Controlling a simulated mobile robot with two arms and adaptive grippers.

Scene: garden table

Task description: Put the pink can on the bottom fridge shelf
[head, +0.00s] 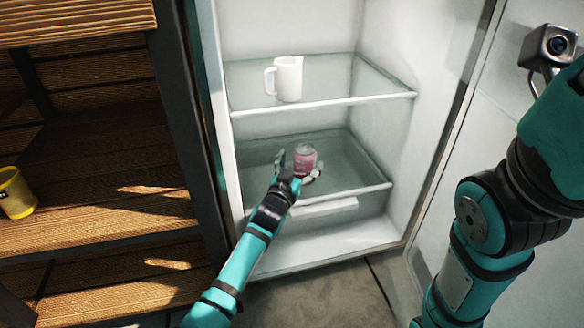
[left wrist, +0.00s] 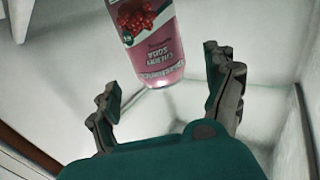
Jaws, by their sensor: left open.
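The pink can (head: 305,158), a cherry soda, stands on the lower glass shelf (head: 352,188) inside the open fridge. My left gripper (head: 297,168) is open at this shelf, with its fingers close to the can. In the left wrist view the can (left wrist: 152,45) is at the top, beyond the spread fingers of the left gripper (left wrist: 160,82), and I see a gap between them and the can. The can's top is cut off there. My right gripper is out of view; only my right arm shows at the right.
A white mug (head: 289,78) stands on the upper glass shelf (head: 330,103), above the can. A yellow cup (head: 15,193) is on the wooden shelving (head: 110,215) at left. The fridge floor (head: 330,243) below looks clear.

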